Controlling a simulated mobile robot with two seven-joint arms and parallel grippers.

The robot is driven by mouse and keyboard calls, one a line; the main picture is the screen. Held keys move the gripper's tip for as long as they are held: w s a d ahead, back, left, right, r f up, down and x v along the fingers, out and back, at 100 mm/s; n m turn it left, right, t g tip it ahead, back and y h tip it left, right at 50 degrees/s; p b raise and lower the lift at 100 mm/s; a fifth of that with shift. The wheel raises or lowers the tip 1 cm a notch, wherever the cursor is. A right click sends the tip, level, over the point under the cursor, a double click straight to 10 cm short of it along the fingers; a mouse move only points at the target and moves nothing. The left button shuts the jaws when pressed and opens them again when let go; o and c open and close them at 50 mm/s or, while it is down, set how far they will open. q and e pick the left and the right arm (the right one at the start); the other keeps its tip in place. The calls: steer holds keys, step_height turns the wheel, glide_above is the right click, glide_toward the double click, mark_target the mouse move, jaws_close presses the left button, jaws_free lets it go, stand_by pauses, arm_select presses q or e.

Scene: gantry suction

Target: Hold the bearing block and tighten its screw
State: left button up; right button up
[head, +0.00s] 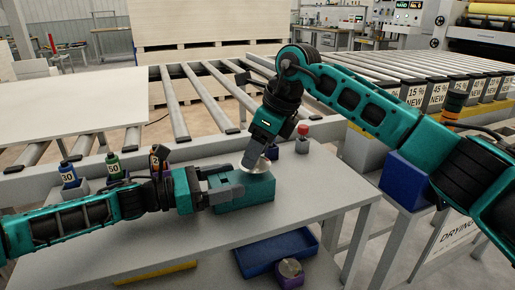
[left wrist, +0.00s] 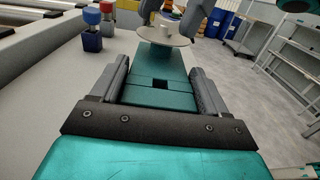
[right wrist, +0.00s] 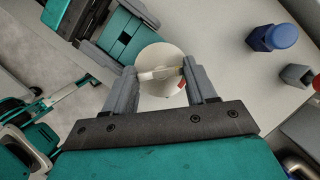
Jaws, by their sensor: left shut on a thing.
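The teal bearing block (head: 258,190) stands at the right part of the grey table. My left gripper (head: 230,186) is shut on it, with one finger along each side; the left wrist view shows the block (left wrist: 158,75) between the fingers (left wrist: 160,85). A pale round disc (right wrist: 160,92) with a raised light knob (right wrist: 160,73) sits at the block's far end, presumably its screw. My right gripper (head: 250,162) points down over the disc. Its fingers (right wrist: 160,80) stand apart on either side of the knob, and I cannot tell whether they touch it.
Several numbered bottles (head: 113,166) stand at the left, behind my left arm. A roller conveyor (head: 175,100) runs behind the table. A blue tray (head: 310,240) lies below the table top.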

steer(key=c, duration=0.5)
steer(key=shift+m+t+h, duration=0.3)
steer(key=shift+m, duration=0.8)
steer(key=shift+c, duration=0.3)
steer(key=o, duration=1.1)
steer(key=shift+c, duration=0.2)
steer(key=v, duration=1.2)
